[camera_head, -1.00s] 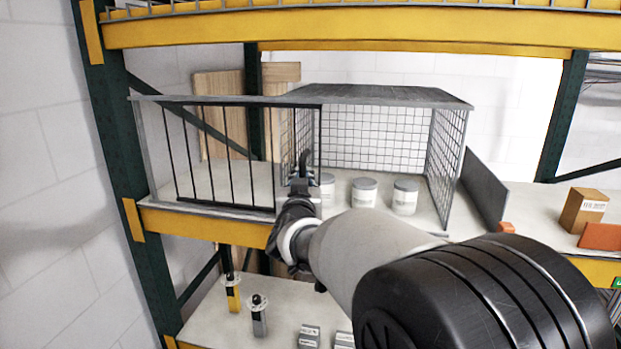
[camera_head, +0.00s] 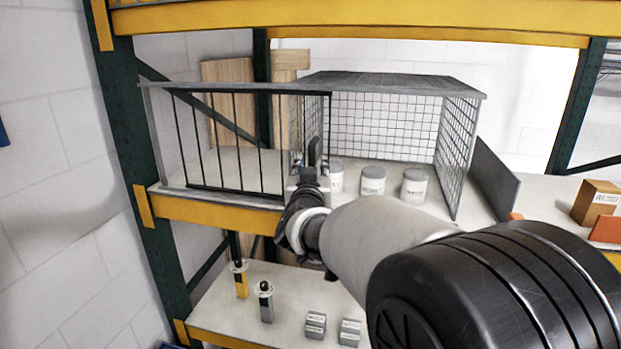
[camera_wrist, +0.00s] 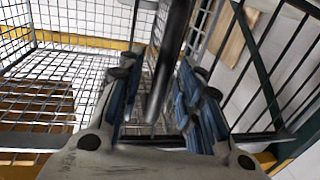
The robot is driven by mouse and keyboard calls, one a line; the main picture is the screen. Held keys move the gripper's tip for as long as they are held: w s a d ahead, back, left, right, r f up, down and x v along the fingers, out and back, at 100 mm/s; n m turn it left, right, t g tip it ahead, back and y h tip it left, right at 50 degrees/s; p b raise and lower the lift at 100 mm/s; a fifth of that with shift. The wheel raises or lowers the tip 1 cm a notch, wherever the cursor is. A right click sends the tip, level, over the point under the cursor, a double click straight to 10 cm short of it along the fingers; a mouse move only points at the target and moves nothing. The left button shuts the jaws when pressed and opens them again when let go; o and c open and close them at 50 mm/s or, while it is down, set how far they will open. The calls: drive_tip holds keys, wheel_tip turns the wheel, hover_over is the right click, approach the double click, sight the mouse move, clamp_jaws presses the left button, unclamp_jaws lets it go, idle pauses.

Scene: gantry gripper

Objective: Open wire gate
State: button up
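The wire gate (camera_head: 242,143) is a black frame with vertical bars on the left of the mesh cage (camera_head: 395,82). The cage front to its right is uncovered, and several white jars (camera_head: 372,180) show inside. My gripper (camera_head: 313,165) is at the gate's right edge. In the wrist view, a dark round upright bar (camera_wrist: 168,60) stands between my gripper's blue-padded fingers (camera_wrist: 160,95). The fingers are apart on either side of it. A gap shows on its left; contact on the right cannot be told. My arm hides part of the cage's lower front.
The cage stands on a yellow-edged shelf (camera_head: 215,210). A grey panel (camera_head: 494,178) and a cardboard box (camera_head: 595,201) are to its right. The lower shelf (camera_head: 290,295) holds two small posts and grey boxes. A dark green upright (camera_head: 135,150) stands at left.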

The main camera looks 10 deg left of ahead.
drive_tip(key=s+d, duration=0.2)
drive_tip(key=s, duration=0.9)
drive_tip(key=shift+s, duration=0.15)
drive_tip(key=s+d+f+g+h+b, duration=0.1)
drive_tip(key=s+d+f+g+b, duration=0.3)
drive_tip(key=s+d+f+b, duration=0.5)
drive_tip(key=s+d+f+m+g+h+b, duration=0.1)
drive_tip(key=s+d+f+g+b, duration=0.3)
drive_tip(key=s+d+f+b, duration=0.5)
drive_tip(key=s+d+f+g+b, duration=0.5)
drive_tip(key=s+d+f+b, duration=0.4)
drive_tip(key=f, duration=1.6)
drive_tip(key=s+b, duration=0.1)
drive_tip(key=s, duration=0.4)
drive_tip(key=shift+s+m+h, duration=0.4)
